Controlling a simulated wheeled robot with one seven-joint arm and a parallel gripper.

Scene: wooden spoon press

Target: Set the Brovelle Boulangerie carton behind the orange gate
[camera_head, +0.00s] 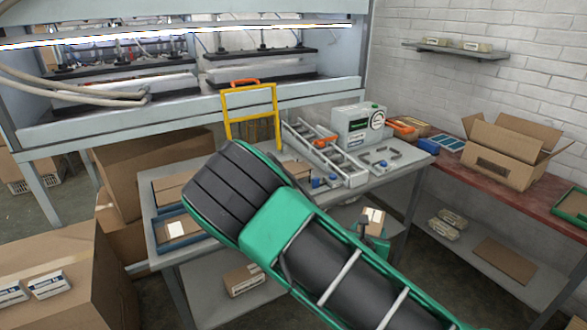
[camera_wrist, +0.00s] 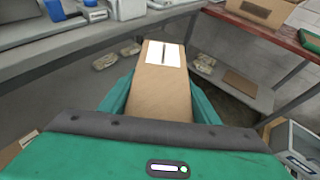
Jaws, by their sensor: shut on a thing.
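My gripper (camera_head: 374,234) is shut on a brown carton (camera_head: 373,217) with a white label, out beyond the right side of the grey table. In the wrist view the carton (camera_wrist: 160,95) sits between the green fingers of my gripper (camera_wrist: 162,88), its labelled end pointing away. The label's print is too small to read, so I cannot tell whether it is the Brovelle Boulangerie carton. A yellow-orange gate frame (camera_head: 228,116) with an orange top bar stands upright at the back of the grey table (camera_head: 390,182). My arm hides part of the table in front of it.
A ladder-like rack (camera_head: 318,150) and a grey machine (camera_head: 357,122) stand right of the gate. Blue-edged trays (camera_head: 153,212) with cartons lie at the table's left. An open box (camera_head: 505,160) stands on the red bench at right. A press frame (camera_head: 150,118) overhangs the back.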

